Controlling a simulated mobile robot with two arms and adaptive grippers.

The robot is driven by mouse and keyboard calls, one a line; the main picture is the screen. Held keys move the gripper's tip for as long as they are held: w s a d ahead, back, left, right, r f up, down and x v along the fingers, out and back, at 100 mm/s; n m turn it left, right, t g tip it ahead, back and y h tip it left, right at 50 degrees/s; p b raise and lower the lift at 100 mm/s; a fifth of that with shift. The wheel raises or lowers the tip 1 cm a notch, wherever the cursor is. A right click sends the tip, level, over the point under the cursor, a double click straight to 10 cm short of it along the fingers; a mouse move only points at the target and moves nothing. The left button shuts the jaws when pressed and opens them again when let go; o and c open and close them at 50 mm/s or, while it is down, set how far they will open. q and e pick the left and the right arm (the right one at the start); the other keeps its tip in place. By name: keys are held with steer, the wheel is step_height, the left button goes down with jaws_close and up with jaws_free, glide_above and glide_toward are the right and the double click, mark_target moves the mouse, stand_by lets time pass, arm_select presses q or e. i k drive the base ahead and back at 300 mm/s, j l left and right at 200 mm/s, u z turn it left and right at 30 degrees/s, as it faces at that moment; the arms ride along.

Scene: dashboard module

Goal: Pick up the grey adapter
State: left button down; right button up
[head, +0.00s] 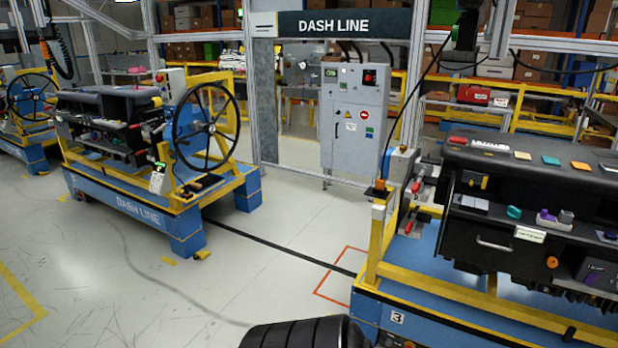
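No part that I can surely name as the grey adapter stands out. On the open shelf of the right dashboard module (475,235), a small grey piece (566,217) sits beside a purple piece (546,218); it is too small to tell what it is. A teal piece (514,212) lies to their left on the same shelf. Neither of my grippers is in view. A black ribbed shape at the bottom edge looks like part of my own arm.
The right module rests on a blue and yellow carrier (430,318). Another carrier (150,213) with a steering wheel (206,127) stands at left. A grey control cabinet (352,125) stands at the back.

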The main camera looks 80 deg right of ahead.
mark_target(565, 218)
steer(key=z, duration=4.25)
steer(key=i+l+u, duration=0.1)
steer(key=i+l, duration=0.2)
steer(key=i+l+u, duration=0.1)
steer(key=i+l, duration=0.2)
steer(key=l, duration=0.2)
steer(key=i+l+u, duration=0.1)
steer(key=i+l, duration=0.2)
steer(key=l, duration=0.1)
